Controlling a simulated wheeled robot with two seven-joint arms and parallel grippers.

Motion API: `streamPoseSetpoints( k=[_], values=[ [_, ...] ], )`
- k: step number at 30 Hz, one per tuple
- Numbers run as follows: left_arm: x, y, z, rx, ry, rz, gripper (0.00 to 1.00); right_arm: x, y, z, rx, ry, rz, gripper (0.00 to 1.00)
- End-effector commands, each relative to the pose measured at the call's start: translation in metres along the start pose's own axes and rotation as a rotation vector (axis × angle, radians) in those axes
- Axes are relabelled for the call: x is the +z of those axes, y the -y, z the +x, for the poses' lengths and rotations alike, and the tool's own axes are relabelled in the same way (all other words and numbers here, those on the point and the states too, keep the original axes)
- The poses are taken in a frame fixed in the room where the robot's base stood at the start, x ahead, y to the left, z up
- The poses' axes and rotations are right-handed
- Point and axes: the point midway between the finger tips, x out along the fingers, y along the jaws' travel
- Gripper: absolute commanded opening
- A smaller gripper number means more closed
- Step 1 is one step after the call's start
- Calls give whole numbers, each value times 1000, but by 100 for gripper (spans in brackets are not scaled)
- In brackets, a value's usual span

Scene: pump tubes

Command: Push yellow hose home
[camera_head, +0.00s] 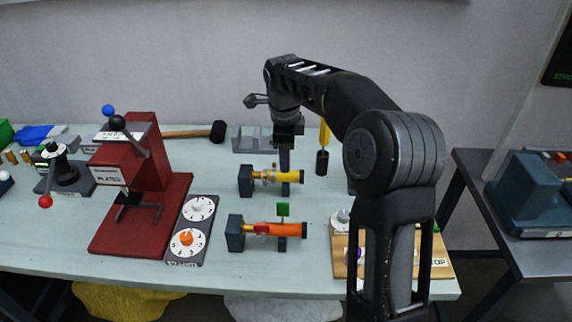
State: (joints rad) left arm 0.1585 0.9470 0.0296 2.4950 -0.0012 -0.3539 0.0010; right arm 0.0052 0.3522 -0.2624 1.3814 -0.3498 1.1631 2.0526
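A yellow hose (273,176) lies level at the middle of the table, with its left end at a dark grey block (246,180) and a dark piece at its right end. Whether it is fully seated in the block is too small to tell. My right gripper (285,184) points down over the right part of the yellow hose, with its dark fingers hiding a bit of it. I cannot tell whether the fingers touch the hose or how far apart they are. My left gripper is not in view.
A dial panel (186,236) and a red press (150,160) stand left. A wooden board (435,268) lies right. A mallet (217,131) lies behind.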

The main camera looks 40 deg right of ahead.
Motion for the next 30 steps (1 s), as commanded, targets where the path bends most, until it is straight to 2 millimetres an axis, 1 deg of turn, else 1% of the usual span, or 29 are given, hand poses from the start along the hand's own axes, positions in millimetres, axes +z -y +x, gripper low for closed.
streamPoseSetpoints(
  k=[10,14,17,27,30],
  values=[
    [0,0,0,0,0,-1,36,0,0,0,0,1,-1,50],
    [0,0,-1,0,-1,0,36,0,0,5,1,0,-1,50],
    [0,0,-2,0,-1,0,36,0,0,15,2,-1,-2,50],
    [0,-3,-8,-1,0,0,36,0,0,65,2,-1,-1,50],
    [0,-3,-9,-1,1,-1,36,0,0,74,1,0,-1,50]
  ],
)
